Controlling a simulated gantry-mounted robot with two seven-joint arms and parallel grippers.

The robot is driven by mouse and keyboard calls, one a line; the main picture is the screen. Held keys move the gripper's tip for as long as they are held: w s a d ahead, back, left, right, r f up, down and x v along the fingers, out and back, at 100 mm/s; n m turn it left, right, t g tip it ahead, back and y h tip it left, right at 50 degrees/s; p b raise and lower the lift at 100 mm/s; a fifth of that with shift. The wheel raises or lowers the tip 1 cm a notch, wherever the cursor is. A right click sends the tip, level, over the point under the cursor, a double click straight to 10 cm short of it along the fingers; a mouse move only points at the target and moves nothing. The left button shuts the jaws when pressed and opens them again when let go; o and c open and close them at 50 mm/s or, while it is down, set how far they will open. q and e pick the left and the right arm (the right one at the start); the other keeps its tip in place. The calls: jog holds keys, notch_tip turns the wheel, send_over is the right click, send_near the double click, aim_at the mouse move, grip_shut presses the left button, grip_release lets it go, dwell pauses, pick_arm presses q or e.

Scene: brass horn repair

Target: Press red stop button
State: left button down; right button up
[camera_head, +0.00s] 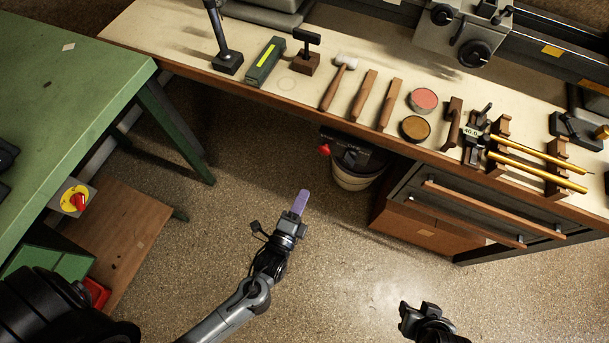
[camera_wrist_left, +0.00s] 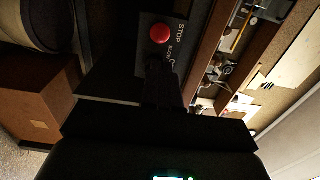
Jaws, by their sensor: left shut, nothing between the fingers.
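The red stop button (camera_head: 324,150) shows in the head view on a dark box beneath the front edge of the long bench. In the left wrist view the round red button (camera_wrist_left: 160,33) sits on a dark plate with the word STOP beside it. My left gripper (camera_head: 301,201) is shut and empty, with purple fingertips pointing up toward the bench. In the head view its tips appear below and a little left of the button, apart from it. My right gripper (camera_head: 419,312) is at the bottom edge; its jaw state is unclear.
A bucket (camera_head: 357,178) stands under the bench beside the dark box. A drawer cabinet (camera_head: 450,230) is at right. The bench (camera_head: 300,88) carries hammers, tins and brass tubes. A green table (camera_head: 70,90) with a red-yellow switch (camera_head: 75,200) is at left. Open floor lies between.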

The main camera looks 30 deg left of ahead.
pick_arm(q)
jog(key=b, duration=0.4)
send_near(323, 152)
jog(key=w, duration=0.5)
jog(key=shift+w+a+f, duration=0.1)
jog(key=shift+w+f, duration=0.1)
jog(key=shift+f, duration=0.05)
jog(key=shift+w, duration=0.7)
jog(key=shift+a+r, duration=0.1)
jog(key=shift+a, duration=0.05)
